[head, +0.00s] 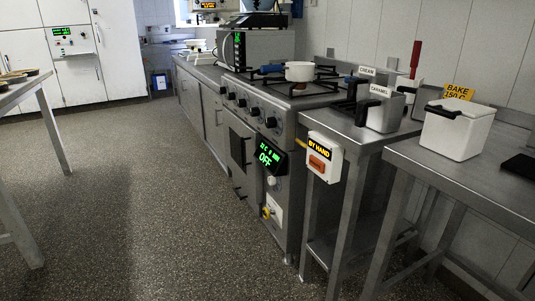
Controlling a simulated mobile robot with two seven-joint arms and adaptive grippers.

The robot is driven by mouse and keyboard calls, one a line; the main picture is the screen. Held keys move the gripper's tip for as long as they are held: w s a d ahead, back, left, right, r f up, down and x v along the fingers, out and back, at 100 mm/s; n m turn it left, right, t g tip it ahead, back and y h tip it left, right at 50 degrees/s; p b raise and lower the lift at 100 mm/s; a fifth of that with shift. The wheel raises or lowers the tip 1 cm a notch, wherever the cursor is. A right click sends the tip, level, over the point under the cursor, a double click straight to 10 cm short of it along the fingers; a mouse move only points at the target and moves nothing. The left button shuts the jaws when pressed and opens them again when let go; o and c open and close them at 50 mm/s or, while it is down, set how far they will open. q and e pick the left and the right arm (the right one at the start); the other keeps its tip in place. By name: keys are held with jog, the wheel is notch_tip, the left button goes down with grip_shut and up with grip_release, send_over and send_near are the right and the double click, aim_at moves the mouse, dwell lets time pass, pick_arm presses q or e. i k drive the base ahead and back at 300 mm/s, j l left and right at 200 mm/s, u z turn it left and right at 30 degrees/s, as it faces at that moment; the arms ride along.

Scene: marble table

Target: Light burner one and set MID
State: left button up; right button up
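A steel range (252,98) stands at the middle of the head view with several dark control knobs (255,110) along its front edge. No burner numbers or MID mark can be read on the knobs at this size. A white saucepan (299,72) with a blue handle (272,69) sits on the black burner grates (318,86). I see no flame. A green display (269,158) on the range front reads OFF, with a smaller line above it that I cannot read surely. Neither of my grippers is in view.
A white box (323,157) marked BY HAND with an orange switch hangs right of the range. Steel containers (385,112) and a white bin (457,132) stand on the right tables. A table (40,82) edges the left. The floor (150,170) between is clear.

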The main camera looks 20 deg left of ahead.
aim_at(254, 111)
jog(key=i+l+u, duration=0.1)
jog(key=i+u, duration=0.2)
jog(key=i, duration=0.15)
jog(key=i+l+u, duration=0.35)
jog(key=i+j, duration=0.1)
